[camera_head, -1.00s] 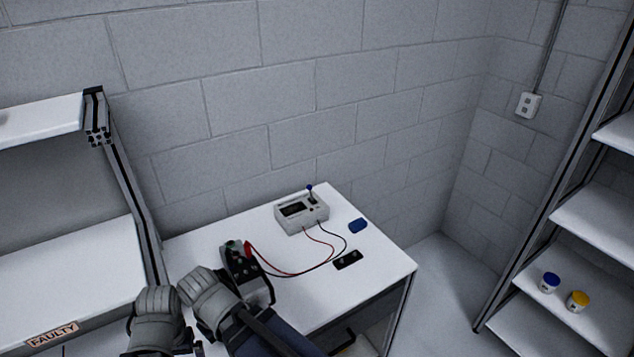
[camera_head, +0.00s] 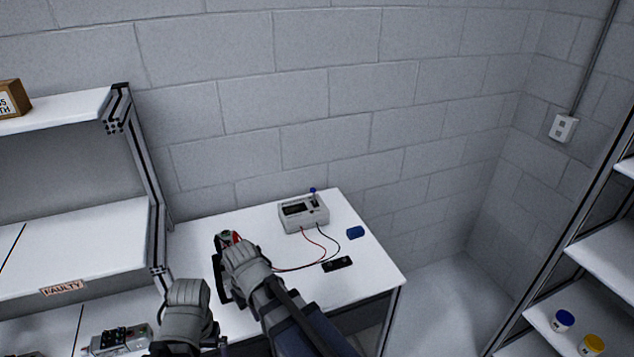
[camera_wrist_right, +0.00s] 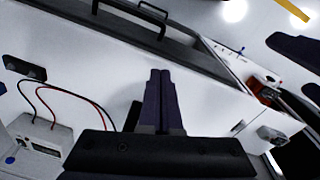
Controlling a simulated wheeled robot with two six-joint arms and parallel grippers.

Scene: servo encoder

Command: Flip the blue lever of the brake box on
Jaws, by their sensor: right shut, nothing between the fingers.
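The brake box (camera_head: 303,218) is a pale grey box with a dark display, standing at the back of the white table. Its blue-tipped lever (camera_head: 313,191) sticks up at the back right of the box. In the right wrist view the box (camera_wrist_right: 45,150) is at the lower left, with a blue knob (camera_wrist_right: 10,160) near the edge. My right gripper's fingers (camera_wrist_right: 161,74) are shut and empty, apart from the box. In the head view this gripper (camera_head: 224,266) is left of the box, partly hidden by its wrist. My left gripper is mostly hidden at the bottom; its fingers are unclear.
Red and black wires (camera_head: 322,236) run from the box across the table. A shelf labelled FAULTY (camera_head: 62,287) stands left.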

